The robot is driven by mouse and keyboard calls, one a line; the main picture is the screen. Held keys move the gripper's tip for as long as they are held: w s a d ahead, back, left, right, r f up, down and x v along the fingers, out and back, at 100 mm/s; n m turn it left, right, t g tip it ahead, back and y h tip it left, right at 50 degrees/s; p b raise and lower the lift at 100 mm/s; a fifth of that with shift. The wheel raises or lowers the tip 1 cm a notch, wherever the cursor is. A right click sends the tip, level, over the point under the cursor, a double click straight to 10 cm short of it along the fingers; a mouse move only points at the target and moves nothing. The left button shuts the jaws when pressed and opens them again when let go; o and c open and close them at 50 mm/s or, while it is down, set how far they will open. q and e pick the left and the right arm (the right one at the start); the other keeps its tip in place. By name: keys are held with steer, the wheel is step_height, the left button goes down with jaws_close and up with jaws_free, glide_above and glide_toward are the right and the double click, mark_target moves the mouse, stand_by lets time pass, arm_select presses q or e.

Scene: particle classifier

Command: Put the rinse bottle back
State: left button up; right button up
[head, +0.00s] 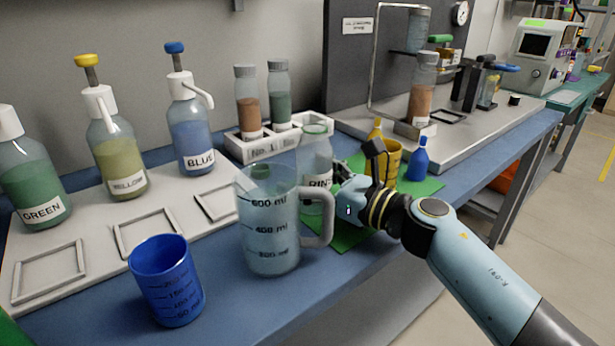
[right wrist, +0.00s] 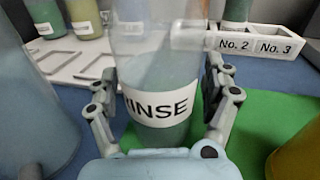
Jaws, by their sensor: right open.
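The rinse bottle (head: 317,158) is clear, with greenish liquid and a white RINSE label. It stands upright behind the measuring jug (head: 268,225), which hides part of it in the head view. In the right wrist view the rinse bottle (right wrist: 158,75) is between the two fingers of my right gripper (right wrist: 162,85). My right gripper (head: 345,172) is open around the bottle, one finger on each side. Whether the fingers touch it I cannot tell. A green mat (head: 349,240) lies at the bottle's foot and extends to the right. My left gripper is out of view.
A yellow cup (head: 392,165) and a small blue bottle (head: 417,160) stand right of the gripper. A blue cup (head: 168,282) stands front left. A white vial rack (head: 285,142) is behind. Green, yellow and blue labelled bottles stand on a white tray (head: 105,255).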

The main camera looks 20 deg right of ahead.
steer(key=b+v, duration=0.1)
steer(key=v, duration=1)
steer(key=shift+s+d, duration=0.15)
steer(key=shift+s+d+r, duration=0.1)
steer(key=shift+s+d, duration=0.05)
steer(key=shift+s, duration=0.15)
